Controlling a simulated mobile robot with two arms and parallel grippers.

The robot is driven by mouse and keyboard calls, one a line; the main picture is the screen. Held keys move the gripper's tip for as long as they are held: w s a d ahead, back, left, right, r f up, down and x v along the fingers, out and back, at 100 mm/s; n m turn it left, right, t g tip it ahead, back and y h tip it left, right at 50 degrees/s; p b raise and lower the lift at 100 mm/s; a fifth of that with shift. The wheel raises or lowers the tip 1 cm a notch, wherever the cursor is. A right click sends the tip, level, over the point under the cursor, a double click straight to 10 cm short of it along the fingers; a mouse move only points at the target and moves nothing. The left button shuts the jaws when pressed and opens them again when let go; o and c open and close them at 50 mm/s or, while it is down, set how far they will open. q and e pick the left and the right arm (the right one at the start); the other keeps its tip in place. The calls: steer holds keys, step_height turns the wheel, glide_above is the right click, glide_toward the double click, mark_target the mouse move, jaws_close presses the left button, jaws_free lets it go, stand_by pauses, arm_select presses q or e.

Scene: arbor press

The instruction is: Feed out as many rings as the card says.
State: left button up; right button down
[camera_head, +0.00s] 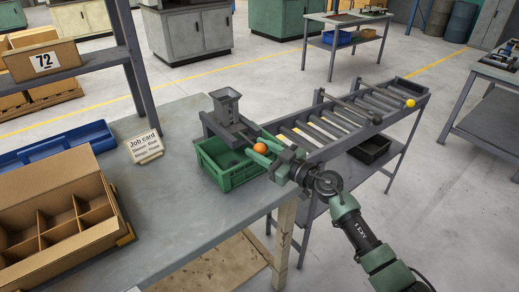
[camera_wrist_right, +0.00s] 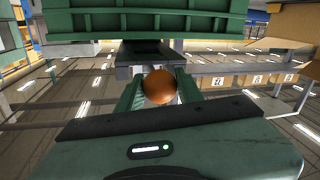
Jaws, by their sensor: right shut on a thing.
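The job card (camera_head: 145,147) stands on the grey bench; its small lower lines seem to read "Sleeve: Blue" and "Rings: Three", though the last is hard to read. A grey feeder with a funnel-like hopper (camera_head: 226,103) stands at the bench's right side, by a green crate (camera_head: 217,172). My right gripper (camera_head: 262,150) is shut on an orange ball-shaped knob (camera_head: 260,148) beside the feeder, over the crate's right side. The knob (camera_wrist_right: 160,87) also shows between the fingers in the right wrist view. No rings can be made out. My left gripper is out of view.
A divided cardboard box (camera_head: 55,215) and a blue tray (camera_head: 55,145) are at the left of the bench (camera_head: 170,215). A roller conveyor (camera_head: 345,120) with a yellow ball (camera_head: 410,103) runs behind my right arm. The middle of the bench is clear.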

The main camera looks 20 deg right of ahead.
steer(key=shift+s, duration=0.1)
steer(key=a+p+v, duration=0.1)
steer(key=p+v, duration=0.4)
steer(key=v, duration=0.1)
steer(key=shift+s+f, duration=0.2)
steer(key=shift+s, duration=0.15)
steer(key=c, duration=0.9)
jaws_free()
steer(key=shift+c, duration=0.2)
steer(key=shift+s+d+r, duration=0.1)
steer(key=shift+s+r, duration=0.05)
steer(key=shift+r, duration=0.05)
steer(key=b+v, duration=0.1)
steer(key=v, duration=0.7)
